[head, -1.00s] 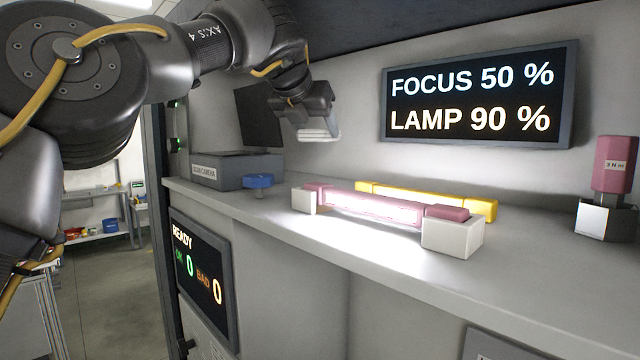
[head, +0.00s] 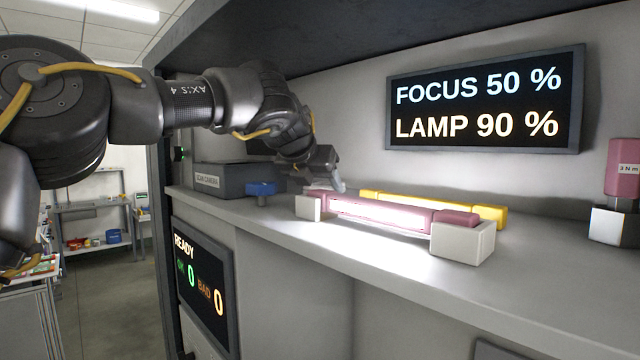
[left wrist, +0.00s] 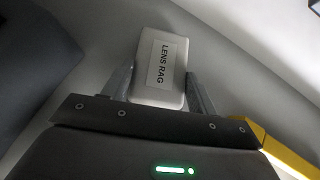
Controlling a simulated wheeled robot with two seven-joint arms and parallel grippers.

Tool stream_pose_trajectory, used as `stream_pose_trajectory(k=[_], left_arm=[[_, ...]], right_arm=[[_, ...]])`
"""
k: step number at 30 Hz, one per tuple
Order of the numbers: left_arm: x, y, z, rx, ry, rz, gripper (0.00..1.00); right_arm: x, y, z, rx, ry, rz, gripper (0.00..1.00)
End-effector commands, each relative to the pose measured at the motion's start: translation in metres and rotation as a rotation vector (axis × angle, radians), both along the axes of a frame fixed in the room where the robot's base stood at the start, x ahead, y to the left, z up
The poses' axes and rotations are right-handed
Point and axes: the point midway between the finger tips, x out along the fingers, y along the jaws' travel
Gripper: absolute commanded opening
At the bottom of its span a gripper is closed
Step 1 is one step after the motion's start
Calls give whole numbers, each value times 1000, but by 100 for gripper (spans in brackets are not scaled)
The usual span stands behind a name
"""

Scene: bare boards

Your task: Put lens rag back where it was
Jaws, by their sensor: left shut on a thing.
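The lens rag (left wrist: 158,68) is a white block with a "LENS RAG" label, seen in the left wrist view. My left gripper (left wrist: 160,85) is shut on it, one finger on each side. In the head view my left gripper (head: 334,182) is low over the back of the counter, behind the left end of the pink lamp bar. The rag is mostly hidden there. I cannot tell whether it touches the counter. My right gripper is not in view.
The pink lamp bar (head: 375,211) rests on white end blocks, with a yellow bar (head: 490,216) behind it. A blue knob (head: 261,189) and the scan camera box (head: 232,181) stand left. A pink-topped tool (head: 622,170) stands right. The front counter (head: 370,255) is clear.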

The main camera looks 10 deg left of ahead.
Motion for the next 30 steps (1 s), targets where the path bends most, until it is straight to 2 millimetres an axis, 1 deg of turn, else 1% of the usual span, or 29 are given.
stream_pose_trajectory(k=[6,7,11,12,19,22,26,30], left_arm=[[0,0,-4,0,2,0,31],[0,0,-4,0,2,0,61],[0,0,-3,0,2,0,78],[0,0,-3,0,2,0,80],[0,0,-2,1,1,-1,80],[-1,0,2,1,0,-1,80],[-14,3,10,-1,-2,-1,80],[-37,7,28,-1,-4,-1,80]], right_arm=[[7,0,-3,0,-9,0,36],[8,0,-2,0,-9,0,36],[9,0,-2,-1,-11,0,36],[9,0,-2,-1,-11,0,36],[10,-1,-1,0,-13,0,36],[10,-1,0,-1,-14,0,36],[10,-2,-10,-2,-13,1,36],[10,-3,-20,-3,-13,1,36]])
